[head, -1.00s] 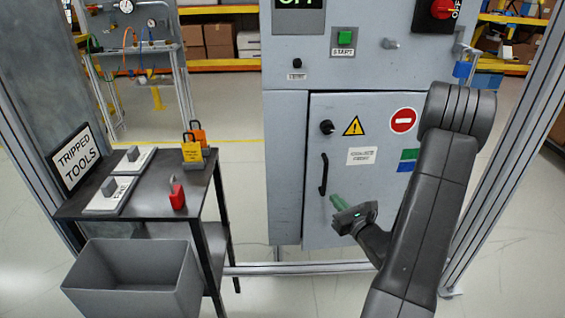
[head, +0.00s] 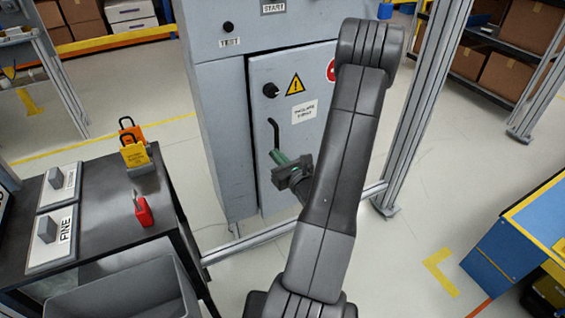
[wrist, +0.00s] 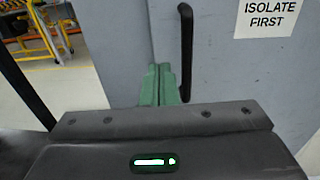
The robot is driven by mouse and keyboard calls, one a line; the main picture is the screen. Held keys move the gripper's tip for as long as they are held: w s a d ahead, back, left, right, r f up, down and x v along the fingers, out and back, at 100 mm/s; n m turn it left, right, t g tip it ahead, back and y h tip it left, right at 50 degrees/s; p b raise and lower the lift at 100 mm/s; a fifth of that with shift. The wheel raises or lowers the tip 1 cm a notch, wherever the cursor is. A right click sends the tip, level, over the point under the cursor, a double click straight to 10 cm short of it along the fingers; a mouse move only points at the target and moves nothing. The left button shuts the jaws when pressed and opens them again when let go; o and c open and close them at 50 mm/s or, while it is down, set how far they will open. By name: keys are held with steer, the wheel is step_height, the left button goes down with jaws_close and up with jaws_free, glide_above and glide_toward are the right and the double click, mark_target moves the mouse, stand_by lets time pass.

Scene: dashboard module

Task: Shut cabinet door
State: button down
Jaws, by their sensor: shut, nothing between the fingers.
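The grey cabinet door (head: 262,130) is on the lower front of the cabinet. It carries a black knob, a yellow warning sign and a label. A dark line runs down its left edge; I cannot tell if it is flush. The black door handle (head: 273,132) is near that edge and also shows in the wrist view (wrist: 186,50). My gripper (head: 280,159) has green fingers, pressed together and empty. They are at the handle's lower end in the head view. In the wrist view the fingertips (wrist: 160,70) are just left of the handle; contact is unclear. My arm hides the door's right part.
A dark table (head: 110,215) with padlocks and labelled blocks stands at the left, with a grey bin (head: 125,290) in front. A metal frame post (head: 420,110) rises right of the cabinet. A blue workbench (head: 515,250) is at lower right. Floor between is clear.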

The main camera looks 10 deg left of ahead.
mark_target(260, 136)
steer(key=x, duration=0.8)
steer(key=shift+w, duration=0.1)
